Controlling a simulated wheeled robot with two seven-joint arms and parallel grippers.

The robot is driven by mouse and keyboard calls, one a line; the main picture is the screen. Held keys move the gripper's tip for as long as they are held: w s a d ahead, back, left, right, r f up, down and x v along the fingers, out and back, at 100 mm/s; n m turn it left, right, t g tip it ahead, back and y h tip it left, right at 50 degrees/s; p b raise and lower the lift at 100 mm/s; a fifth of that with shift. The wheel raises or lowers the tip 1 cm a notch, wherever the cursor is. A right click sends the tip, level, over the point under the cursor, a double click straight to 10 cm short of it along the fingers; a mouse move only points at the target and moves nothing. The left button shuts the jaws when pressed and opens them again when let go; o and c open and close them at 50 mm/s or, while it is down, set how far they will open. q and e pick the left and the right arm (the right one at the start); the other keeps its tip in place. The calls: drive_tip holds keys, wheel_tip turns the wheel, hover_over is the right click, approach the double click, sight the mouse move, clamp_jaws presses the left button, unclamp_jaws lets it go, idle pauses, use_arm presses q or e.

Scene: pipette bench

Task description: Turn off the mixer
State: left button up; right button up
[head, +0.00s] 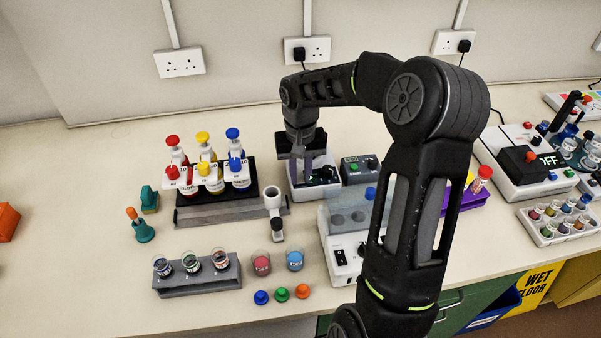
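No device is clearly labelled as the mixer. A white tray-like device (298,190) with a dark inside stands at the centre, and a dark grey box with a green display and a red button (360,170) is beside it. At the right, a white machine (488,150) carries a black block with an orange-red knob and shows the word OFF. My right gripper (308,172) points down over the white tray-like device, its fingers at or inside the opening. Its finger gap is too small and dark to read. My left gripper is out of view.
My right arm covers part of a white device with a clear cover (340,262). A dark rack (230,208) holds bottles with red, yellow and blue tops. A grey vial rack (198,283), two beakers and loose caps stand in front.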

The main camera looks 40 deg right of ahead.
clamp_jaws()
drive_tip(key=shift+w+d+g, duration=0.15)
drive_tip(key=shift+w+g, duration=0.1)
drive_tip(key=shift+g, duration=0.15)
drive_tip(key=shift+w+r+g+y, duration=0.15)
drive_tip(key=shift+g+y, duration=0.55)
drive_tip(key=shift+g, duration=0.2)
drive_tip(key=o, duration=0.6)
unclamp_jaws()
drive_tip(key=shift+c, duration=0.2)
